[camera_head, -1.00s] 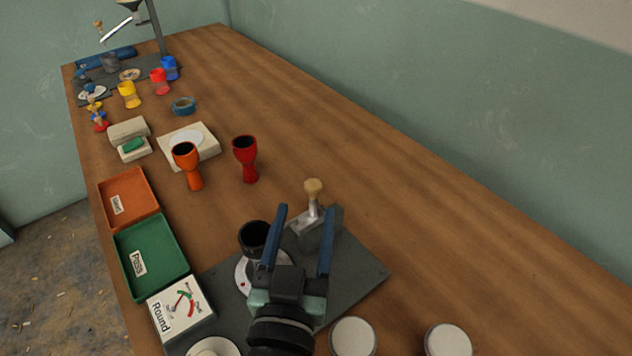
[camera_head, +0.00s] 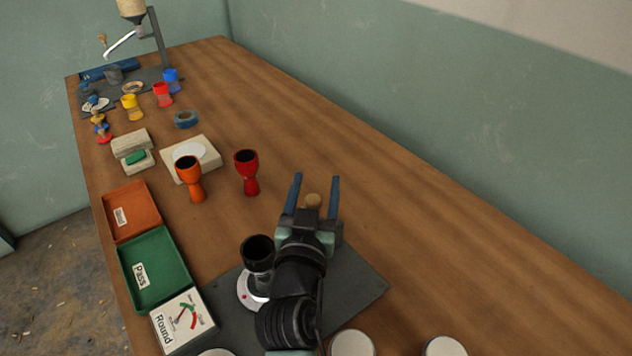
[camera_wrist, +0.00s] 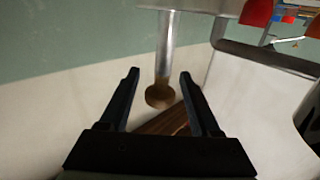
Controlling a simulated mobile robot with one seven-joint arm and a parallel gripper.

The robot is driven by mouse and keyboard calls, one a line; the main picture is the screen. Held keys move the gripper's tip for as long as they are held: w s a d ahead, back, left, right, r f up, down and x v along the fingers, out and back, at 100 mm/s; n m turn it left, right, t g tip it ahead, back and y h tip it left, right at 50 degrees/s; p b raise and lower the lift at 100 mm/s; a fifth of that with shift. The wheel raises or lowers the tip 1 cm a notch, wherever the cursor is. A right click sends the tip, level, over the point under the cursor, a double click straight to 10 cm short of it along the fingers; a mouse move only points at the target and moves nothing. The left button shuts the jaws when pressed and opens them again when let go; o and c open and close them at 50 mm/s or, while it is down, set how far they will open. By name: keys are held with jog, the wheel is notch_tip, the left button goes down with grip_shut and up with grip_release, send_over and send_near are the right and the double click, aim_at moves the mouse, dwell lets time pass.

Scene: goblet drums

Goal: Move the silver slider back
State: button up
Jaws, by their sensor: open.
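The silver slider shows in the wrist view as a bright metal post (camera_wrist: 166,45) with a round wooden knob (camera_wrist: 160,97) at its end. In the head view only its wooden knob (camera_head: 313,200) shows clearly; my gripper hides the metal part. My gripper (camera_head: 316,179) is open, with one blue finger on each side of the knob. In the wrist view the knob lies between the fingers of my gripper (camera_wrist: 159,73), with gaps on both sides. I see no contact.
Red (camera_head: 247,172) and orange (camera_head: 189,178) goblets stand farther back. A green tray (camera_head: 158,262) and a dial box (camera_head: 184,322) are at left.

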jog(key=shift+w, duration=0.2)
grip_shut()
dwell(0.3)
dwell(1.1)
